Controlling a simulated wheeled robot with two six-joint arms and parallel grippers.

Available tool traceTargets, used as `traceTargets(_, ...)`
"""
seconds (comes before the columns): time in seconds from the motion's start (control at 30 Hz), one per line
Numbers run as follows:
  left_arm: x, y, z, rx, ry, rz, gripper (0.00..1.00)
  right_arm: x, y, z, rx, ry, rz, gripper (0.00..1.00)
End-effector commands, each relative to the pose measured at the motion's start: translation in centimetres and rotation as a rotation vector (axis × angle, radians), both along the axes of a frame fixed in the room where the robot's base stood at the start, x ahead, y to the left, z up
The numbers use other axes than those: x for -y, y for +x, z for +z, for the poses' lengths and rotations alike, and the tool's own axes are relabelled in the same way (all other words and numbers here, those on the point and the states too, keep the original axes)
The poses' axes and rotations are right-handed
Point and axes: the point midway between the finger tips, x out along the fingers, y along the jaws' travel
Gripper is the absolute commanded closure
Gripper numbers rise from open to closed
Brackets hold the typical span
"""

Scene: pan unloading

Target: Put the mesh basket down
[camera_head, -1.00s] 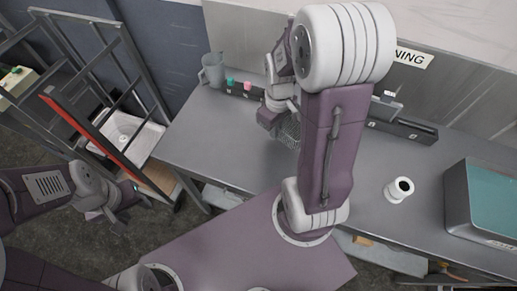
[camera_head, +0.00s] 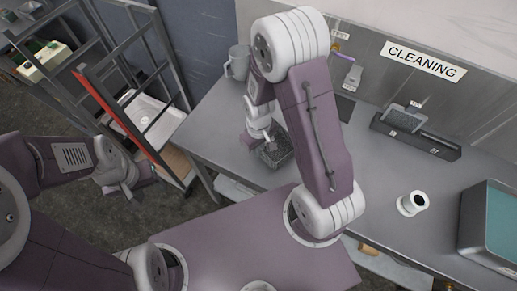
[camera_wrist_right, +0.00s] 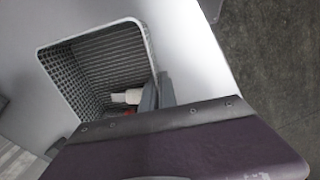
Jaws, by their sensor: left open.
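The mesh basket (camera_head: 284,151) is a dark wire box low at the left part of the grey counter, partly hidden by my right arm. In the right wrist view it fills the upper left (camera_wrist_right: 75,75), its light rim tilted in the picture. My right gripper (camera_head: 262,141) is at the basket's rim; in the wrist view a grey finger (camera_wrist_right: 166,92) sits at the rim's right side, and the grip looks closed on it. A white piece with a red spot shows inside the basket. Whether the basket touches the counter I cannot tell. My left gripper (camera_head: 124,186) is open and empty, over the floor.
A grey mug (camera_head: 238,63) stands behind the basket. A dark holder (camera_head: 415,138) lies by the back wall, a white cylinder (camera_head: 412,203) and a teal-topped box (camera_head: 492,225) to the right. A metal rack with a white tray (camera_head: 146,112) stands left of the counter.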

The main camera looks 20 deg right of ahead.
Motion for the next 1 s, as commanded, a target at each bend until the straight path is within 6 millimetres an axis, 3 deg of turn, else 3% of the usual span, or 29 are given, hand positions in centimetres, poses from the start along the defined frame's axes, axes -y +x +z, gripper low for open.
traceTargets(0.33,0.0,0.0,-0.3,0.0,0.0,0.0,0.54,0.0,0.1,-0.5,0.002,0.001,0.0,1.0)
traceTargets(0.43,0.0,0.0,-0.2,0.0,0.0,0.0,0.54,0.0,0.0,-0.4,0.002,0.001,0.0,0.76)
traceTargets(0.73,0.0,0.0,-0.1,0.0,0.0,0.0,0.54,0.0,0.0,-0.2,0.002,0.001,0.0,0.76)
traceTargets(0.87,0.0,0.0,0.1,0.0,0.0,0.0,0.54,0.0,0.2,0.8,0.005,0.001,0.001,0.76)
traceTargets(1.0,0.0,0.0,0.2,0.0,0.0,0.0,0.54,0.0,0.2,3.5,0.008,0.001,0.001,0.76)
